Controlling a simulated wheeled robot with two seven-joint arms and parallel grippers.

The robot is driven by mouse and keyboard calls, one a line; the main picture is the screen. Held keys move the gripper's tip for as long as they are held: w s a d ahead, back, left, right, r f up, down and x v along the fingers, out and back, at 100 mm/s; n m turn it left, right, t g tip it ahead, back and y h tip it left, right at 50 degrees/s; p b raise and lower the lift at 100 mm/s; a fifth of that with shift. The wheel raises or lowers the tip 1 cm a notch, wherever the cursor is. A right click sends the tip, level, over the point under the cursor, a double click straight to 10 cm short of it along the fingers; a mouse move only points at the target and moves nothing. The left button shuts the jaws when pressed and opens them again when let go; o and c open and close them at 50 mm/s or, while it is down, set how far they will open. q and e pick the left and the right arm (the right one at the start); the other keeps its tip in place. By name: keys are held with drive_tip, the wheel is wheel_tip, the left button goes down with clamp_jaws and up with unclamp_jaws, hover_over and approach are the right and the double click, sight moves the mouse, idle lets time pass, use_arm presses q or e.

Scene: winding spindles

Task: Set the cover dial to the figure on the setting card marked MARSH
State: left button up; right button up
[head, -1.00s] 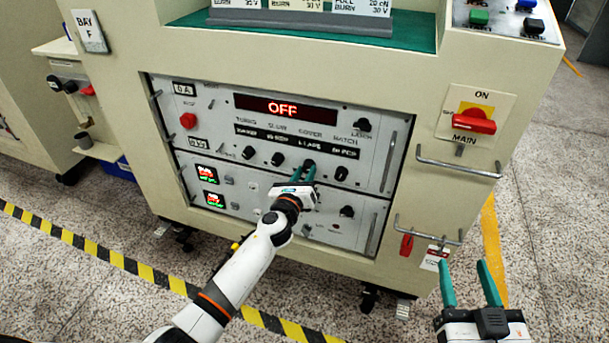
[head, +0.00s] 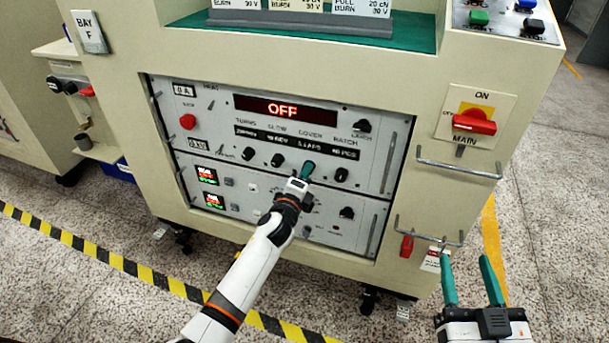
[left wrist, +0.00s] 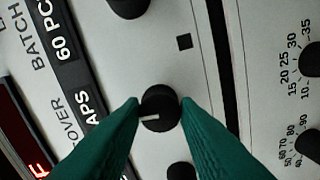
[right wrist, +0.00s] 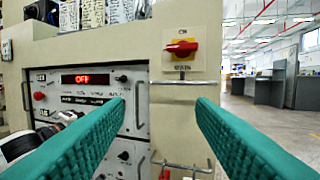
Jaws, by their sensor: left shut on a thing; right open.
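The cover dial (left wrist: 160,107) is a black knob with a pale pointer line, on the front of the winder's upper panel (head: 222,104). My left gripper (head: 308,167) is shut on it, with one green finger on each side in the left wrist view (left wrist: 160,110). In the head view the fingertips mostly hide the dial. The cover window (head: 314,143) above it seems to read 5 LAPS, though the print is small. My right gripper (head: 472,284) is open and empty at the lower right. The setting cards (head: 296,6) stand on top, cut off by the frame, with no MARSH mark readable.
The red display (head: 285,107) reads OFF. Other black knobs (head: 278,160) flank the dial closely. A red main switch (head: 474,127), metal handles (head: 459,170) and a hanging red tag (head: 407,246) are at the right. The floor in front is clear.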

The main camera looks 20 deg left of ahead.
use_arm(q)
drive_tip(key=shift+n+p, duration=1.25)
drive_tip(key=shift+n, duration=3.65)
use_arm(e)
wheel_tip(320, 180, down, 9)
drive_tip(key=s+d+g+h, duration=0.2)
drive_tip(key=s+g, duration=0.1)
drive_tip(key=g, duration=0.4)
drive_tip(key=shift+d, duration=0.2)
drive_tip(key=shift+f, duration=0.15)
use_arm(q)
drive_tip(key=o, duration=1)
drive_tip(key=shift+c, duration=0.2)
drive_tip(key=shift+s, duration=0.15)
